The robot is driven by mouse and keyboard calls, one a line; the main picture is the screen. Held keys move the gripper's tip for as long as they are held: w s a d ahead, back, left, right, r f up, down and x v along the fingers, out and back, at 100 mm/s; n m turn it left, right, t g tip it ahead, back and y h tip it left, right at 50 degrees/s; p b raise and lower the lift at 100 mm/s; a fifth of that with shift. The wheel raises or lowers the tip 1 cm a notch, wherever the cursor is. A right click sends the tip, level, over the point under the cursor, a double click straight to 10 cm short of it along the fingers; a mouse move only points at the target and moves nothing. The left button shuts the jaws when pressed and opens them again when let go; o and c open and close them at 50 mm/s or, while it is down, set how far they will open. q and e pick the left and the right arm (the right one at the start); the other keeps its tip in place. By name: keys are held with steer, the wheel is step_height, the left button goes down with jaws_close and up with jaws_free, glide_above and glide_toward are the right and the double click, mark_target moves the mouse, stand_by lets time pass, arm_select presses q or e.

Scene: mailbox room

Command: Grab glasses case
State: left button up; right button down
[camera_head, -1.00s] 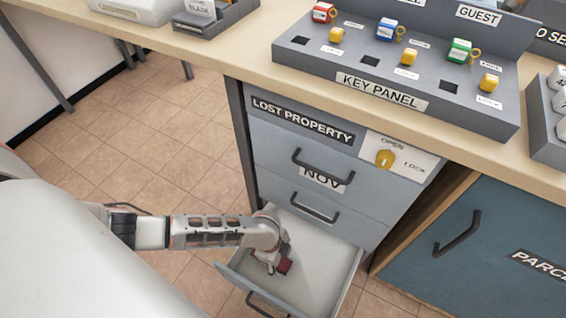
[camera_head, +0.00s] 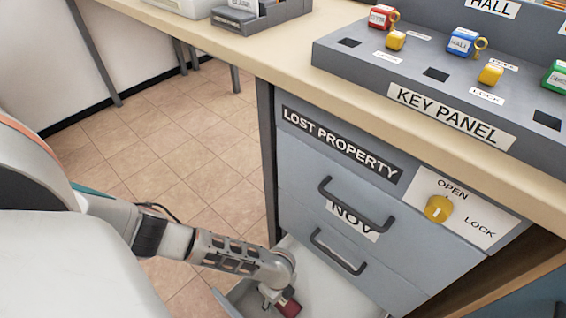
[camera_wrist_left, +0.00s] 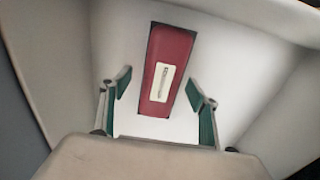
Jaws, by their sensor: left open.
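The red glasses case (camera_wrist_left: 168,68), with a pale label, lies on the white floor of the open bottom drawer (camera_head: 325,290). In the wrist view my left gripper (camera_wrist_left: 158,90) is open, its green-padded fingers on either side of the case's near half, with gaps between pads and case. In the head view my left arm reaches into the drawer, and a dark red part of the case (camera_head: 290,307) shows beside the gripper (camera_head: 271,297). The drawer's front is mostly cut off there. My right gripper is not in view.
Shut grey drawers labelled LOST PROPERTY (camera_head: 340,147) and NOV stand above the open one. A yellow knob (camera_head: 438,208) sits between OPEN and LOCK. The key panel (camera_head: 420,95) is on the desk. Drawer walls are close around my left gripper.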

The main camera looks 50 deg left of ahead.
arm_select(q)
steer(key=shift+w+f, duration=0.15)
steer(key=shift+w, duration=0.05)
steer(key=c, duration=1.2)
steer(key=shift+c, duration=0.2)
